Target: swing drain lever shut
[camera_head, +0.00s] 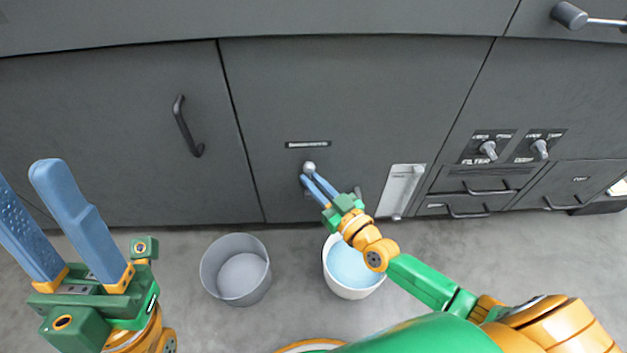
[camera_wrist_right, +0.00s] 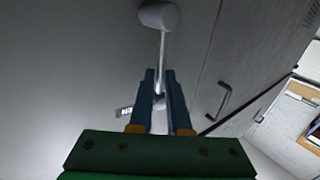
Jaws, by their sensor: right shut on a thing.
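The drain lever is a thin metal rod with a pale round knob (camera_head: 309,167), on the dark cabinet front below a small label plate. In the right wrist view its rod (camera_wrist_right: 163,50) runs from the knob down between my fingertips. My right gripper (camera_head: 312,183) is shut on the lever; it also shows in the right wrist view (camera_wrist_right: 160,80). The lever's base is mostly hidden behind the gripper. My left gripper (camera_head: 22,185) is open and empty at the left, away from the lever.
An empty grey bucket (camera_head: 236,270) and a white bucket (camera_head: 349,292) holding pale blue liquid stand on the floor below. A black door handle (camera_head: 185,127) is to the left. A pale panel (camera_head: 402,190) and knobs (camera_head: 488,150) are to the right.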

